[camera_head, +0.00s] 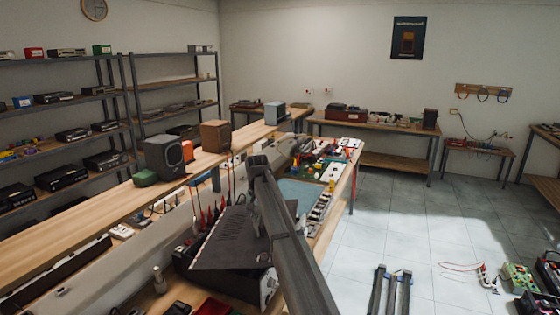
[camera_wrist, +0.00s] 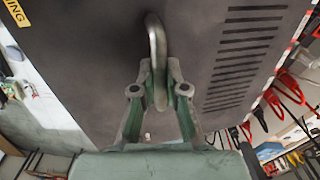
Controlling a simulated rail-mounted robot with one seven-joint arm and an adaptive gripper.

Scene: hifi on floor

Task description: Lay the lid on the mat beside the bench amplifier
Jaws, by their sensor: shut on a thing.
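The lid (camera_head: 228,240) is a dark grey plate with vent slots, seen over the bench amplifier (camera_head: 268,287). In the wrist view the lid (camera_wrist: 90,60) fills most of the picture, with slots on the right and a curved metal handle (camera_wrist: 156,45). My gripper (camera_wrist: 160,92) is shut on this handle. In the head view my arm hides the gripper and part of the lid. The amplifier's front shows knobs below the lid; whether they touch I cannot tell. A blue-green mat (camera_head: 294,187) lies on the bench beyond the lid, partly behind my arm.
Red and black leads (camera_head: 212,222) hang left of the lid, and red leads (camera_wrist: 284,85) show in the wrist view. Small parts and a strip of compartments (camera_head: 321,206) border the mat. A raised shelf (camera_head: 105,208) with a grey speaker (camera_head: 160,157) runs along the left.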

